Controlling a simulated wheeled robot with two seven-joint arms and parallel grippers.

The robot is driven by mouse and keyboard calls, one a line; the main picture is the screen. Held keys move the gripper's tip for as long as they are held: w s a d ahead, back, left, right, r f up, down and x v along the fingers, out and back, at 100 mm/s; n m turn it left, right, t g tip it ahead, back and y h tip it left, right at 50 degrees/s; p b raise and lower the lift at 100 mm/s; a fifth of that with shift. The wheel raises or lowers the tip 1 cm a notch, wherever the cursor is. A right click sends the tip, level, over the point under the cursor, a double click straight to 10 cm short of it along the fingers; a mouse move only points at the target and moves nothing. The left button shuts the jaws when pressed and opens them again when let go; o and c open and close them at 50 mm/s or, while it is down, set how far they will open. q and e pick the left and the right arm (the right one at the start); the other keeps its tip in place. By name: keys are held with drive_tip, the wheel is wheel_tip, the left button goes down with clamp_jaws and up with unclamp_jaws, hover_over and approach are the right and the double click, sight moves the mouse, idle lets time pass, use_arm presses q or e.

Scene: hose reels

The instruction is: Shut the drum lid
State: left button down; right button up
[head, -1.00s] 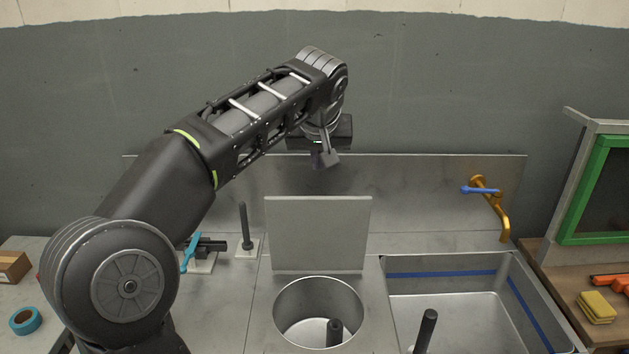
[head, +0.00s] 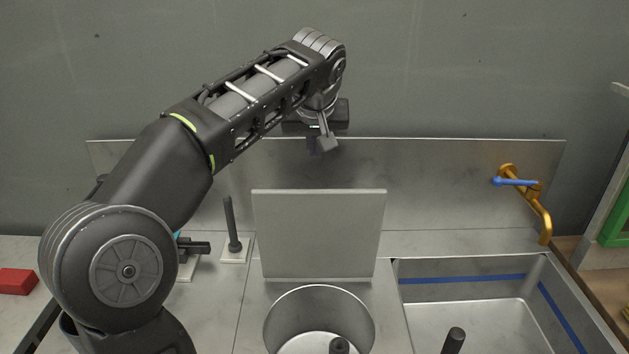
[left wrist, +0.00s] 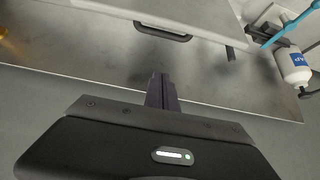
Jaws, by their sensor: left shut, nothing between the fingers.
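The drum lid (head: 320,235) is a flat grey plate. It stands upright, open, at the back of the round metal drum (head: 320,302) set in the counter. The drum's mouth is uncovered. In the left wrist view the lid (left wrist: 205,16) is at the top edge, with a dark handle (left wrist: 163,32) on its face. My left gripper (head: 325,146) is shut and empty, above and behind the lid and apart from it, near the back panel. Its fingers also show in the left wrist view (left wrist: 161,84).
A sink (head: 470,315) with a brass tap (head: 540,205) is right of the drum. A red block (head: 17,281) is far left. A steel panel (head: 440,180) backs the counter.

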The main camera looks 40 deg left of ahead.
use_arm(q)
wheel_tip(320, 180, down, 9)
drive_tip(key=w+a+p, duration=0.1)
drive_tip(key=shift+w+a+f+p, duration=0.15)
drive_tip(key=shift+w+f+p, duration=0.05)
drive_tip(key=shift+w+p, duration=0.2)
idle(0.3)
idle(0.4)
